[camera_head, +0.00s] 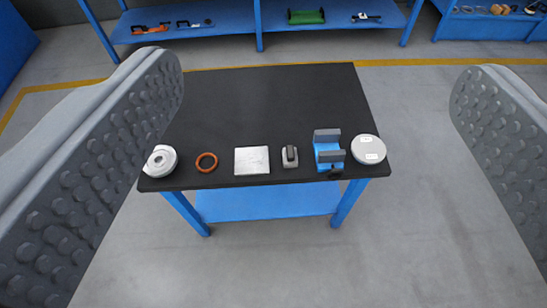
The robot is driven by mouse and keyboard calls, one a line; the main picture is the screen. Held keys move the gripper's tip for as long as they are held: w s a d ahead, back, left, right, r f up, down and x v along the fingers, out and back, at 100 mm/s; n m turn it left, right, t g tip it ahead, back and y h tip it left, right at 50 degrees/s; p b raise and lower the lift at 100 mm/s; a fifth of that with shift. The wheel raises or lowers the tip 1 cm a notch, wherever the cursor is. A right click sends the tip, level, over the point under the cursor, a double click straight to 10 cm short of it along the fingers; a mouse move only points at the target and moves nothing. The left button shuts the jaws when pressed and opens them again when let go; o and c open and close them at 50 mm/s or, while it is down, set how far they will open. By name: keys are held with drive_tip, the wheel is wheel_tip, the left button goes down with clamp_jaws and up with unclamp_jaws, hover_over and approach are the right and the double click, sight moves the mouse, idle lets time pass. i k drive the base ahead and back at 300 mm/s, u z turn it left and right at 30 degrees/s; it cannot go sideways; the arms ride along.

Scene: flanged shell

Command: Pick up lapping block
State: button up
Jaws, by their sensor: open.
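A small grey block with a dark raised grip (290,157) stands near the front edge of the black-topped table (270,105); it looks like the lapping block. A flat silver square plate (252,160) lies just left of it, apart from it. My gripper (316,85) is open and empty. Its two studded grey fingers fill the left and right sides of the view, wide apart. The table and block show between them, farther away. Nothing is touched by the fingers.
The table's front row also holds a pale flanged ring (161,161), an orange ring (207,162), a blue and grey vise-like fixture (328,150) and a round grey disc (369,150). The table's back half is bare. Blue shelves (230,22) with tools stand behind, beyond clear floor.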

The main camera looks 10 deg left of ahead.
sight(289, 152)
drive_tip(key=z, duration=0.05)
drive_tip(key=k, duration=0.65)
drive_tip(key=u, duration=0.5)
drive_tip(key=i, duration=1.7)
drive_tip(key=z, duration=0.8)
